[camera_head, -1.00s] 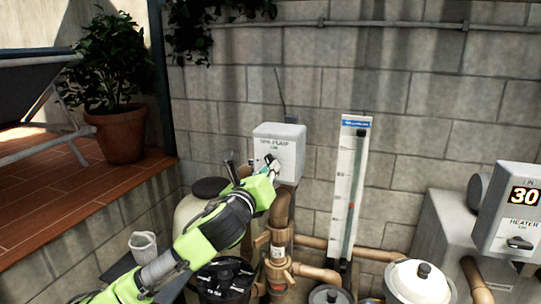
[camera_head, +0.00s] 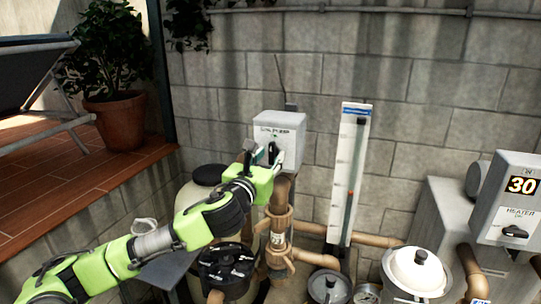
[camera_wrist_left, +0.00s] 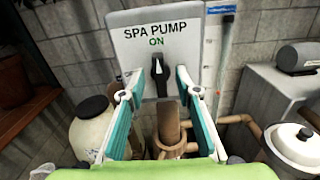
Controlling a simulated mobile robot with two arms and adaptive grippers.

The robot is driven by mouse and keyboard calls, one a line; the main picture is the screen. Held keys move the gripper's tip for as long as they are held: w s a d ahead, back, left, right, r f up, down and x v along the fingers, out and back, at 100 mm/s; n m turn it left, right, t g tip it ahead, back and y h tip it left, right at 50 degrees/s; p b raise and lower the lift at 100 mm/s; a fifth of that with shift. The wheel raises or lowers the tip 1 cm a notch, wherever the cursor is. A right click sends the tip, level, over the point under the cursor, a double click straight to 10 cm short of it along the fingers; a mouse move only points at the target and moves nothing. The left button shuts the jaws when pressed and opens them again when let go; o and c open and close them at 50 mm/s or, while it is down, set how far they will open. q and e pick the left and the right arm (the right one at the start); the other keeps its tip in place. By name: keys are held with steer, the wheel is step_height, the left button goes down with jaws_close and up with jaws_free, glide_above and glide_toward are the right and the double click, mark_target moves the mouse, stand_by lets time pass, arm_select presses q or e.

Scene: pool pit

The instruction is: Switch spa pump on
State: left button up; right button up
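The spa pump switch box (camera_head: 283,125) is a pale grey box on the block wall. In the left wrist view its face (camera_wrist_left: 190,48) reads "SPA PUMP" with a green "ON" below. Its black knob (camera_wrist_left: 161,80) stands upright, its upper end toward "ON"; the knob also shows in the head view (camera_head: 272,153). My left gripper (camera_head: 265,154) is at the box front, open. In the left wrist view its teal-padded fingers (camera_wrist_left: 161,76) stand on either side of the knob, with gaps visible. Contact at the fingertips cannot be told. My right gripper is out of view.
Brown pipes (camera_head: 279,222) and a valve stand below the box. A flow gauge (camera_head: 348,170) is just right of it. The heater box (camera_head: 508,205) showing 30 is at far right. A tank (camera_head: 208,175) and a white-lidded filter (camera_head: 417,270) stand below.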

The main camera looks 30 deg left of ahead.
arm_select(q)
steer(key=shift+s, duration=0.1)
steer(key=v, duration=0.7)
stand_by(0.5)
